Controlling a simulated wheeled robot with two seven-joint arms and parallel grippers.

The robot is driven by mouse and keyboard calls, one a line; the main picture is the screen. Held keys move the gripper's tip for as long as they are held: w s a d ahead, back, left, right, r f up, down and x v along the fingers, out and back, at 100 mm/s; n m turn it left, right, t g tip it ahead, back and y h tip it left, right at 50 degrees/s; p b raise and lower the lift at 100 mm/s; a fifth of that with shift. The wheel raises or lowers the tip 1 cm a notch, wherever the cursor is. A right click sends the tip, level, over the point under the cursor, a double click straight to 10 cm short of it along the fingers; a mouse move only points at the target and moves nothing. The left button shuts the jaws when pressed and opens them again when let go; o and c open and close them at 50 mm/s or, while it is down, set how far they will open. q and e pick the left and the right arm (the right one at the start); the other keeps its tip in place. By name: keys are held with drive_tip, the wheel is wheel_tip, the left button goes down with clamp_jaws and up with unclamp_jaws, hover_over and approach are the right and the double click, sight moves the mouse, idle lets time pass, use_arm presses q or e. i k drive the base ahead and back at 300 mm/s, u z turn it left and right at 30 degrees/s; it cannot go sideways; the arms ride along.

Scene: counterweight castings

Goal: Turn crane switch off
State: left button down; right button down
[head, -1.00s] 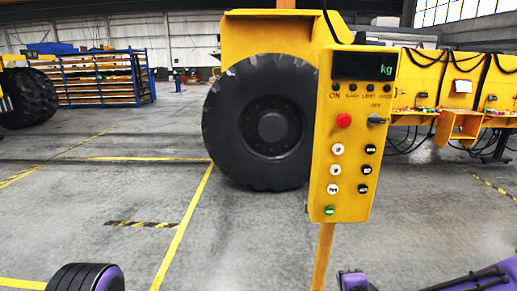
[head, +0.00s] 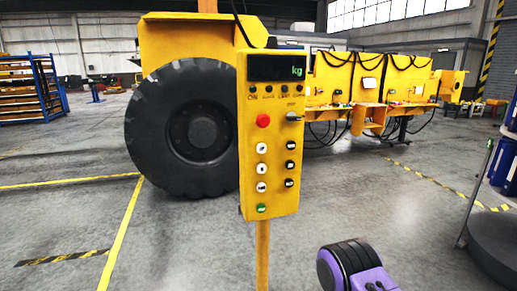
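A yellow crane control box (head: 276,138) stands upright on a yellow post (head: 262,255) near the middle of the head view. Its dark display (head: 276,68) shows green "kg". Below it is a row of small dark indicators. A grey rotary switch (head: 294,117) sits at the upper right of the face, its handle looking roughly horizontal; the label above it is too small to read surely. A red button (head: 263,121) is left of it. White and black buttons and a green button (head: 262,208) are lower down. Neither gripper shows; a purple and black link of mine is at the bottom.
A large black tyre (head: 185,130) on a yellow machine stands behind the box at left. Yellow workstations (head: 385,80) with hanging cables are behind at right. A blue rack (head: 30,90) is far left. A dark round base (head: 495,245) stands at right. The floor between is largely clear.

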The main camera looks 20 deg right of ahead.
sight(291, 117)
drive_tip(key=u, duration=0.35)
drive_tip(key=k, duration=0.25)
drive_tip(key=z, duration=1.5)
drive_tip(key=i, duration=0.5)
